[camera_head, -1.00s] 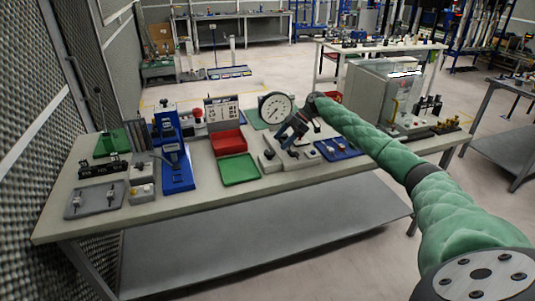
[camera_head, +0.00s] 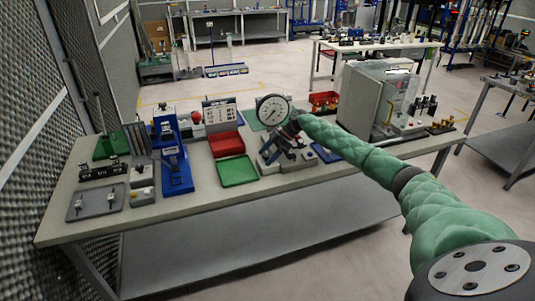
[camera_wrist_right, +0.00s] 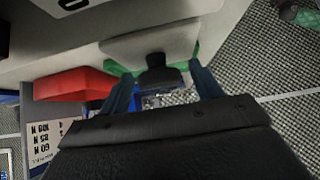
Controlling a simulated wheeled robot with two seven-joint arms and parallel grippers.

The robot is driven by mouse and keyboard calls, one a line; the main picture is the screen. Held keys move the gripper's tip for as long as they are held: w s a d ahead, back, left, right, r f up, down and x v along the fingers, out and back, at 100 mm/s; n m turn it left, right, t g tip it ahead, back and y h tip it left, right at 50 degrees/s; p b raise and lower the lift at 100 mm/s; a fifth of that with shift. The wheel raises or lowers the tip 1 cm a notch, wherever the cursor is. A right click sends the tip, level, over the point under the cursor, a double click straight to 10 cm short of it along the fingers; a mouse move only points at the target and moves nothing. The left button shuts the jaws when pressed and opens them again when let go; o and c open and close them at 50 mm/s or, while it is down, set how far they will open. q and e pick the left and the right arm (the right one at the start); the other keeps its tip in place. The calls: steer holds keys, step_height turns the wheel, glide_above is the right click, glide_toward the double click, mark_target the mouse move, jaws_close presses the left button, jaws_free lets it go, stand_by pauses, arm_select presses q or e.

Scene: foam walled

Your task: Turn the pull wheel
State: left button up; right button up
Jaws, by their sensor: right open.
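My right gripper (camera_head: 266,154) is low over the front of the bench, just below the round white dial (camera_head: 273,111). Its fingers point down and to the left, at a small grey box (camera_head: 266,168). In the right wrist view its two dark fingers (camera_wrist_right: 160,74) stand apart, with a black knob (camera_wrist_right: 155,62) on a light grey plate (camera_wrist_right: 150,43) seen between them. I cannot tell whether the fingers touch the knob, or for sure that it is the pull wheel. My left gripper is not in view.
A green tray (camera_head: 237,171) and a red tray (camera_head: 226,144) lie left of the gripper, with a blue stand (camera_head: 176,172) further left. A blue tray (camera_head: 326,153) is to its right, and a large grey machine (camera_head: 362,101) stands at the bench's right.

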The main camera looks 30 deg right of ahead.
steer(key=c, duration=1)
steer(key=shift+o, duration=0.2)
